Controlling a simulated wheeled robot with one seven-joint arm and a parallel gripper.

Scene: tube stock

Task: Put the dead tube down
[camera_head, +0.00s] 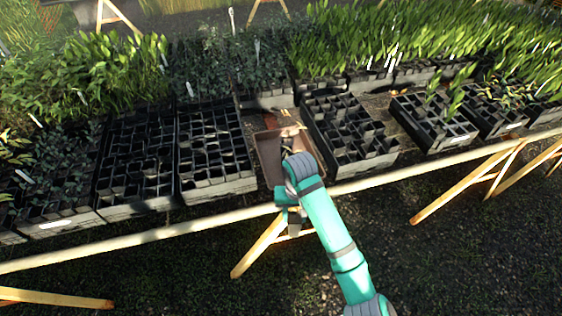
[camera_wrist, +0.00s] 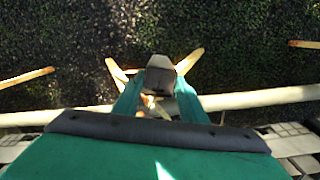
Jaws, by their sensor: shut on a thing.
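My gripper (camera_head: 287,203) points down at the bench's front rail, just before the brown box. It is shut on the dead tube. In the wrist view the tube (camera_wrist: 160,72) is a dark grey block between the green fingers, with pale dry leaves (camera_wrist: 150,102) behind it towards the palm. In the head view the tube is small and dark, and partly hidden by my gripper. The brown box (camera_head: 270,160) stands on the bench between black crates, partly hidden behind my wrist. Dry yellowish stalks (camera_head: 291,131) show at its far side.
Black crates of cells stand left (camera_head: 217,184) and right (camera_head: 372,160) of the box. The wooden rail (camera_head: 130,239) runs along the bench front, with trestle legs (camera_head: 258,248) below it. Green seedlings fill crates behind. Dark ground (camera_head: 180,285) in front is open.

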